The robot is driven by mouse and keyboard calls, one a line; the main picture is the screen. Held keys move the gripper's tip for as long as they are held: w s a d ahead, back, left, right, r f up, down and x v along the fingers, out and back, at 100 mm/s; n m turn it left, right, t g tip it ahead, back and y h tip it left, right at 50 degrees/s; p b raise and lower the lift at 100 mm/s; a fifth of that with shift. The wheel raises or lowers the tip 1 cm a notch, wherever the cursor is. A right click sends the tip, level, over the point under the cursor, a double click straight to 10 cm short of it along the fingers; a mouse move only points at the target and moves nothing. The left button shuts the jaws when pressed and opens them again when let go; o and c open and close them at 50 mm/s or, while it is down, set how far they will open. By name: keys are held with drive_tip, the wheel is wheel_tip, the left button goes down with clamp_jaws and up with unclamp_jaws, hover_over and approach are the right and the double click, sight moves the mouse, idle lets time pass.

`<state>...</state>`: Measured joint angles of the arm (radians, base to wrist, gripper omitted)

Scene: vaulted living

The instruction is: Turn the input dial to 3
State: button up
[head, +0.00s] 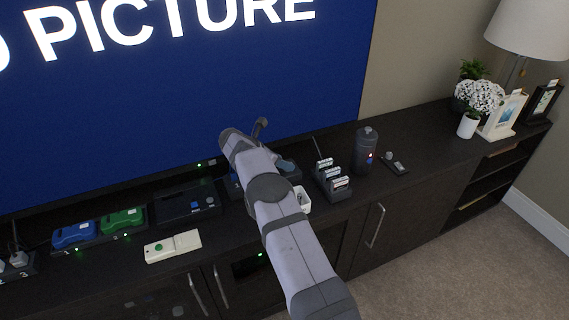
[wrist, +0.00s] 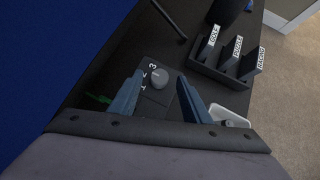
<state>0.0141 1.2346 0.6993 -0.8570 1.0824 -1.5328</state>
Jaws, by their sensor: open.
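The input dial (wrist: 160,80) is a round grey knob on a dark box in the wrist view, with the white numbers 1, 2 and 3 along its left side. I cannot tell which number it points to. My gripper (wrist: 161,77) is open, with one blue-grey finger left of the dial and the other right of it. The dial shows between the fingers, and whether they touch it is unclear.
Left are a black console (head: 185,207), pale console (head: 173,246), and blue (head: 75,235) and green (head: 123,221) controllers. The television is behind.

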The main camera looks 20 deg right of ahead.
drive_tip(key=shift+v, duration=2.5)
drive_tip(key=shift+b, duration=0.3)
